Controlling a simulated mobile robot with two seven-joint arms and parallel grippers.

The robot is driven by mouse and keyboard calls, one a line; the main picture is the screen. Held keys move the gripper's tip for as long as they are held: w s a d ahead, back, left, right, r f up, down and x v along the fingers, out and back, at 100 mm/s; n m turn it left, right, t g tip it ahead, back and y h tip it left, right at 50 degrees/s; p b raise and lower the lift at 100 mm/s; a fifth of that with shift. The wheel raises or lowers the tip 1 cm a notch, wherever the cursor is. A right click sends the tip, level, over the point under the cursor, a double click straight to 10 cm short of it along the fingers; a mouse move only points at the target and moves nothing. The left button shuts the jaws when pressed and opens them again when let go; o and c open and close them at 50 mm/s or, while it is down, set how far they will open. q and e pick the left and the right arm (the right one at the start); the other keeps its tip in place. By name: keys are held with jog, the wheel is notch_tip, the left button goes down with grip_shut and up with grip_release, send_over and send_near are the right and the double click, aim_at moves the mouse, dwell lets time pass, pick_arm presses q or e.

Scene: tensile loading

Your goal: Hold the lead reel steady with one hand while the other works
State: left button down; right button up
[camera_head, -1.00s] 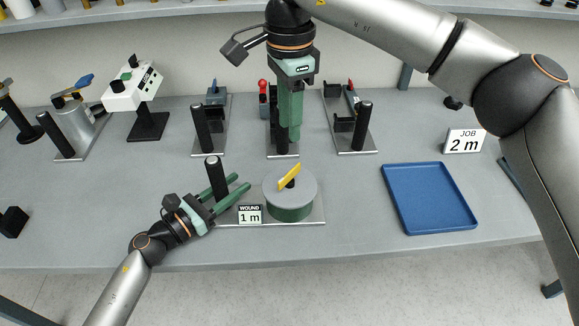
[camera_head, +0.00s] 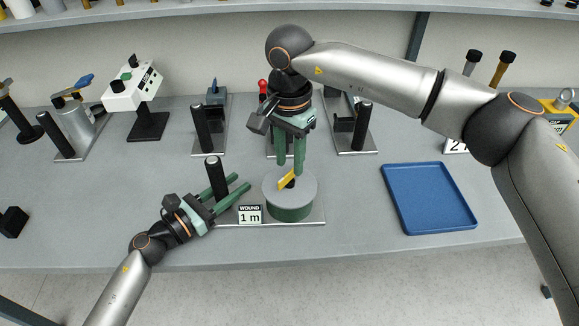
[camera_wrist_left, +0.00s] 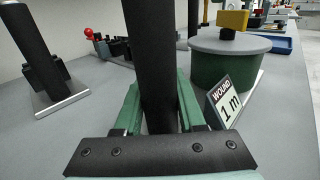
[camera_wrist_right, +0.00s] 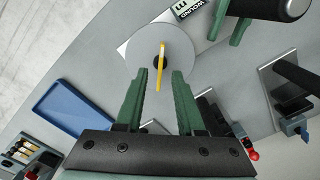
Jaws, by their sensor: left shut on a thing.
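The lead reel (camera_head: 290,205) is a green drum with a grey top on a metal base plate, with a yellow crank (camera_head: 288,178) on top. A black post (camera_head: 215,180) stands at the plate's left end, behind a "WOUND 1 m" sign (camera_head: 250,214). My left gripper (camera_head: 228,185) is shut on the black post; the left wrist view shows the post (camera_wrist_left: 152,60) between its fingers. My right gripper (camera_head: 290,155) points down above the reel, open. In the right wrist view its fingers (camera_wrist_right: 162,85) stand apart on either side of the yellow crank (camera_wrist_right: 161,75), with a gap.
A blue tray (camera_head: 430,198) lies at right. Behind the reel stand several fixtures with black posts (camera_head: 201,130). A white control box (camera_head: 132,88) stands on a stand at back left, beside a cylinder with a blue lever (camera_head: 75,122). The front-left table is mostly clear.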

aim_at(289, 178)
jog(key=shift+f, duration=1.45)
jog(key=shift+c, duration=0.2)
grip_shut()
